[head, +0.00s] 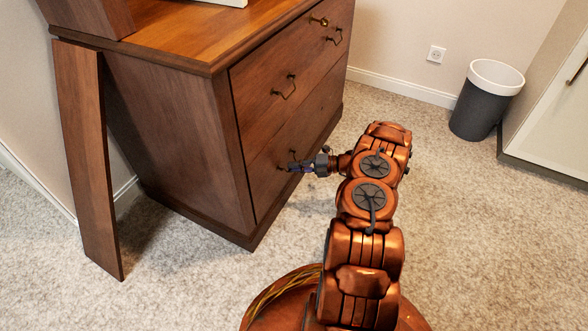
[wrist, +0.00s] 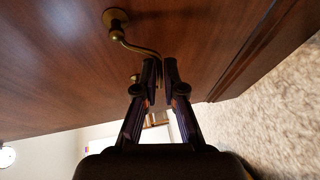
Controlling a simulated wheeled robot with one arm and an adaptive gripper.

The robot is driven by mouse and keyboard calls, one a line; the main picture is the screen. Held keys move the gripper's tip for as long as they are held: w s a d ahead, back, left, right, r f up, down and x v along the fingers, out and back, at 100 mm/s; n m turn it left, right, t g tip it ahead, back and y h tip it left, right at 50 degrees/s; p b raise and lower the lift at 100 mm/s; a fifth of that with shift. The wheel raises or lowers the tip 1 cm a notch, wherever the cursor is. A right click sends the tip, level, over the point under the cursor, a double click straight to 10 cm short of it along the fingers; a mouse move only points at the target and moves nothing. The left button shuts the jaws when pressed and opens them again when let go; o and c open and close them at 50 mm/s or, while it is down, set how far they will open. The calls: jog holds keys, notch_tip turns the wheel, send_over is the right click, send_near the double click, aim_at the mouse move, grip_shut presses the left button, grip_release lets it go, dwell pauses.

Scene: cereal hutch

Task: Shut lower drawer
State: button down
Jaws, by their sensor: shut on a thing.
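The lower drawer (head: 318,112) is the bottom dark wood front of the dresser. In the head view it looks about flush with the dresser, though a small gap would be hard to tell. Its curved brass handle (wrist: 130,44) crosses the top of the wrist view, with its round mount at the upper left. My gripper (head: 294,167) is at the lower drawer front, on the handle. In the wrist view my gripper (wrist: 160,64) has its two dark fingers closed around the end part of the handle bar. The fingers partly hide the rest of the handle.
The upper drawer (head: 255,92) above looks shut, with its own brass handles and a keyhole. A wooden board (head: 88,165) leans at the dresser's left side. A grey bin (head: 485,105) and a white cabinet (head: 555,115) stand at the right. Open carpet (head: 480,240) lies before the dresser.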

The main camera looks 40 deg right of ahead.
jog(key=shift+w+a, duration=0.1)
jog(key=shift+w, duration=0.2)
jog(key=c, duration=1.3)
grip_release()
jog(key=shift+a, duration=0.1)
jog(key=shift+s, duration=0.1)
jog(key=v, duration=1.2)
